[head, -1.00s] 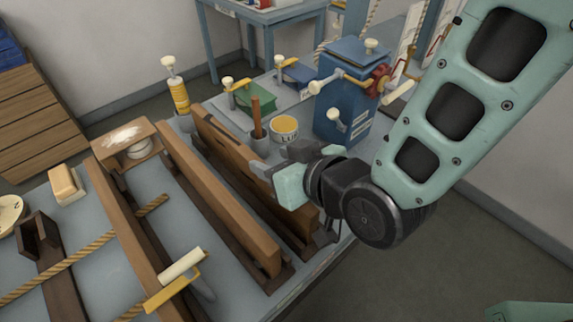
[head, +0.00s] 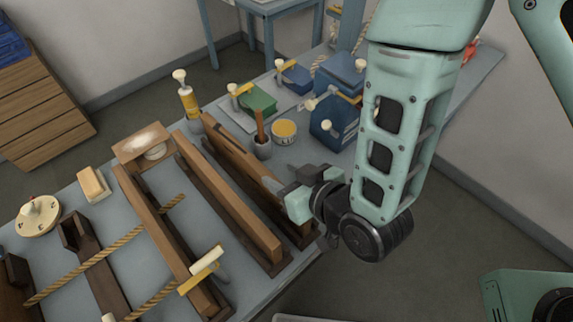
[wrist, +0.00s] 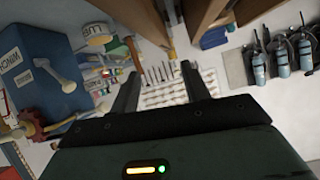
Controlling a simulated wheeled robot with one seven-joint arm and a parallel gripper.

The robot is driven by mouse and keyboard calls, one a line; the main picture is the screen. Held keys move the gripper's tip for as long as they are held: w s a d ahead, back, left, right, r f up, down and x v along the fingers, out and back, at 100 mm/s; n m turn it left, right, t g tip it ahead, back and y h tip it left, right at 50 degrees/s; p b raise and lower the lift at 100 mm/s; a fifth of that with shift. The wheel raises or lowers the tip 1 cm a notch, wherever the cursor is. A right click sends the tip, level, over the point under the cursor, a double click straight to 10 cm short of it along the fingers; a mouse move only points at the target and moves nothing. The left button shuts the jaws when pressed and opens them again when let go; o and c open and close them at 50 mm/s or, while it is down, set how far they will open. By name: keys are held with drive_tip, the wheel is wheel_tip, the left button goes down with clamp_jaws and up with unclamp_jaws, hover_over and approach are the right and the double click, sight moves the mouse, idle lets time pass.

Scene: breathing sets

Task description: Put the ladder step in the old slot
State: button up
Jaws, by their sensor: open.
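Several long brown wooden boards stand on edge on the table: a left one (head: 163,232), a middle one (head: 225,195) and a right one (head: 230,150). A dark wooden piece with a raised end (head: 95,265) lies further left. I cannot tell which piece is the ladder step or where the old slot is. My gripper (head: 288,176) is beside the near end of the right board and hides part of it. In the wrist view my gripper (wrist: 160,78) has its two fingers apart with nothing held between them. Wood (wrist: 205,20) shows beyond the fingertips.
A blue box (head: 335,122), a yellow-labelled tin (head: 284,131), a cup with a brown handle (head: 262,148) and a green block (head: 255,101) stand behind the boards. A yellow clamp with a pale handle (head: 203,266) sits on the left board. Rope (head: 110,248) crosses the table.

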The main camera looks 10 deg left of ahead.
drive_tip(key=shift+s+d, duration=0.1)
drive_tip(key=shift+w+r+h, duration=0.3)
drive_tip(key=shift+r, duration=0.15)
drive_tip(key=s+d+r+g+h, duration=0.4)
drive_tip(key=d+r, duration=0.3)
drive_tip(key=d, duration=0.2)
drive_tip(key=s+d+r+g+h, duration=0.4)
drive_tip(key=s+d+r, duration=0.1)
drive_tip(key=d+r, duration=0.3)
drive_tip(key=shift+d+m, duration=0.3)
drive_tip(key=shift+d, duration=0.3)
drive_tip(key=shift+f, duration=0.1)
